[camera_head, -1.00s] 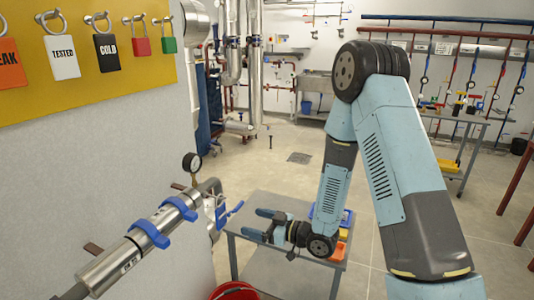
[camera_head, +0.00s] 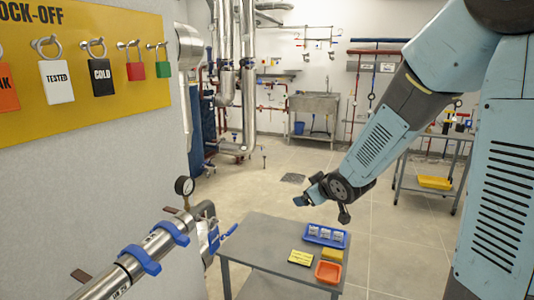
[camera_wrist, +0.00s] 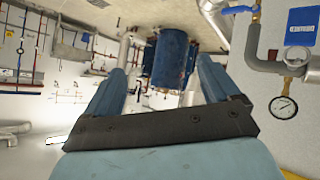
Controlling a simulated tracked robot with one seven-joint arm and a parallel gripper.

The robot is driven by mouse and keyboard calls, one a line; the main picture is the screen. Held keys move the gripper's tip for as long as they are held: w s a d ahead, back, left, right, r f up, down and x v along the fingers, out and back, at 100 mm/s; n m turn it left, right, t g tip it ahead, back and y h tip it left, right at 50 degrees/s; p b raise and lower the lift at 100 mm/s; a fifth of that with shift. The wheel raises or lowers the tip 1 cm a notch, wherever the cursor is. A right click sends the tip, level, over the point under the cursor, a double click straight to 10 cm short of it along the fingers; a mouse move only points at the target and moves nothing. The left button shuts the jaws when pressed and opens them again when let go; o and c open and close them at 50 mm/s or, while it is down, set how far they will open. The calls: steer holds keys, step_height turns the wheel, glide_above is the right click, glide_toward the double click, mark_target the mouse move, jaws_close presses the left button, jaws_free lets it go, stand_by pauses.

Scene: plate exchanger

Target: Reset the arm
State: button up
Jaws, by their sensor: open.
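My arm comes in from the right in the head view, light blue and dark grey. My gripper (camera_head: 304,200) is at its lower end, pointing left, above and behind the grey table (camera_head: 262,238) as seen there. In the wrist view my gripper (camera_wrist: 160,82) shows two blue fingers spread wide apart, with nothing between them but distant background. It is open and empty. The fingertips are small and partly hidden by the wrist in the head view.
Floor behind the table is clear.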

steer(key=s+d+r+m+g+h, duration=0.2)
steer(key=s+d+r+m+h, duration=0.25)
steer(key=s+d+r, duration=0.6)
steer(key=s+r+m+g, duration=0.2)
steer(key=s+m, duration=0.2)
steer(key=s, duration=1.3)
steer(key=shift+s+r+g+y, duration=0.15)
steer(key=shift+r+g+y, duration=0.15)
steer(key=shift+y, duration=0.15)
